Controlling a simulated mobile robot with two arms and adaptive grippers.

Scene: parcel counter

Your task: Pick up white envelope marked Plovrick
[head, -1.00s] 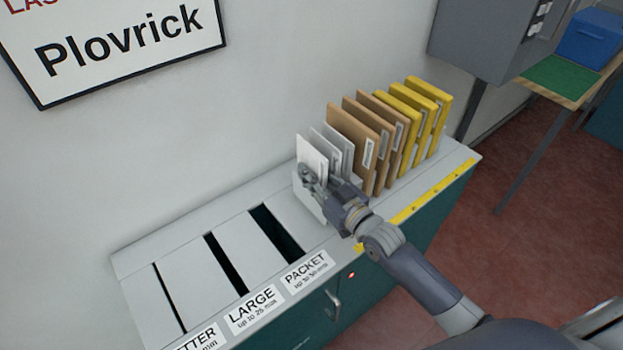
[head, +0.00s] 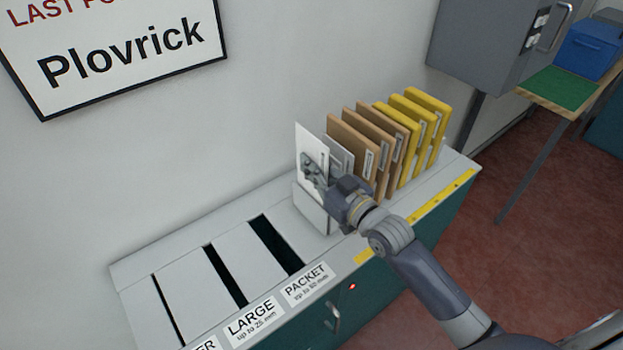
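A white envelope (head: 312,141) stands upright at the left end of the row of mail on the counter, raised above its neighbours. No name on it is readable. My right gripper (head: 312,174) is shut on it, with the fingers at its near face. Further white envelopes (head: 341,152) stand just to its right, partly hidden by my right gripper and wrist. A wall sign (head: 120,50) reads "Plovrick". My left gripper is not in view.
Several brown envelopes (head: 351,141) and yellow envelopes (head: 428,103) stand close on the right. The counter's left part has slots (head: 277,244) labelled by size. A grey wall cabinet (head: 487,48) and a table with a blue box (head: 588,50) are at the right.

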